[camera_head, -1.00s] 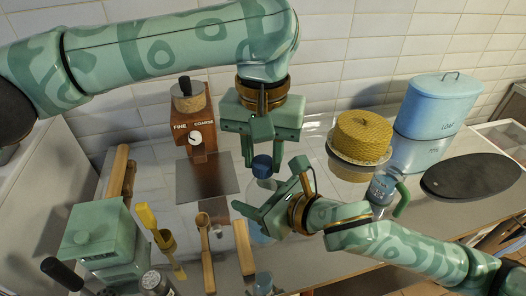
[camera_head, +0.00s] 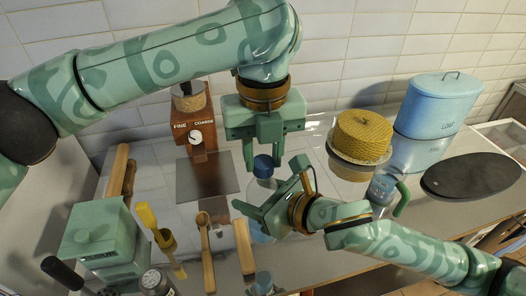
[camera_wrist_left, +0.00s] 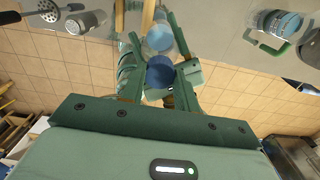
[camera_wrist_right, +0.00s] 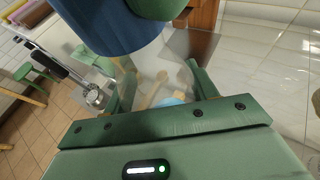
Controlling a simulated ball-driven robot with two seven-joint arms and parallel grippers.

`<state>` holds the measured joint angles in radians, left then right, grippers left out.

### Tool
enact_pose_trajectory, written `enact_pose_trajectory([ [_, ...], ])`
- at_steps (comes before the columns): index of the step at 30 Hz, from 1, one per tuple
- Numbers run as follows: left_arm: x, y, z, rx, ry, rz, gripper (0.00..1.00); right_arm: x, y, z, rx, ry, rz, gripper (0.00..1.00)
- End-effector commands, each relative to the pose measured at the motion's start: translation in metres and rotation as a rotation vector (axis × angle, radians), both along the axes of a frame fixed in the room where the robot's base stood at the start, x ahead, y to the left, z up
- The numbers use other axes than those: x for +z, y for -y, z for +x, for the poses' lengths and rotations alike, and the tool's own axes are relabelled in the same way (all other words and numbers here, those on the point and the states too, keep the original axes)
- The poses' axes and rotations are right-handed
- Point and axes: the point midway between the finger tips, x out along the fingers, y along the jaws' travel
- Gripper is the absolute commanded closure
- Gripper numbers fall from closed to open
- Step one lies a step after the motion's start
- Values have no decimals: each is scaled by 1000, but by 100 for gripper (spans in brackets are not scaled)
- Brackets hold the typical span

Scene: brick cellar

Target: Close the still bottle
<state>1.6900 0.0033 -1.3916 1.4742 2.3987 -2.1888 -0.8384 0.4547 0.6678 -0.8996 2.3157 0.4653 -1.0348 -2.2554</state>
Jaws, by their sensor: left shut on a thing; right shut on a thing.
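My left gripper (camera_head: 263,157) points down, shut on a blue cap (camera_head: 263,164); the cap also shows in the left wrist view (camera_wrist_left: 160,74) and large in the right wrist view (camera_wrist_right: 108,28). The clear still bottle (camera_head: 259,186) stands upright below the cap, partly hidden by my right gripper (camera_head: 266,188). That gripper comes from the right, shut around the bottle. In the right wrist view the see-through bottle (camera_wrist_right: 157,68) lies between the fingers. The cap is over the bottle's mouth; I cannot tell whether it is seated.
A grinder (camera_head: 197,125) stands behind left, a green box (camera_head: 98,238) front left with wooden tools beside it. A glass jug with green handle (camera_head: 382,188), a woven yellow dome (camera_head: 361,136), a blue loaf bin (camera_head: 434,105) and a dark oval board (camera_head: 470,177) are to the right.

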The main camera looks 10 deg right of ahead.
Motion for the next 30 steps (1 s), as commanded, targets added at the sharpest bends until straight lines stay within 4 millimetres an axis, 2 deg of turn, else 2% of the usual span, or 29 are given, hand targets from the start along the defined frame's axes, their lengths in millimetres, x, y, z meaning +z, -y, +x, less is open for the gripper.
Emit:
enact_pose_trajectory([
  [1, 1, -1, 2, 4, 7, 1, 61, 1, -1, -1, 5, 0, 1, 100],
  [3, 1, -1, 2, 4, 6, 1, 48, 1, -1, -1, 4, 0, 1, 100],
  [11, 1, 0, 1, 4, 3, 0, 48, 1, -1, -1, 3, 1, 1, 100],
  [21, 40, 0, 1, 4, 5, 1, 48, 1, -1, -1, 2, 2, 1, 100],
  [30, 45, 0, 0, 4, 1, 0, 48, 1, -1, 0, 2, 1, 2, 100],
])
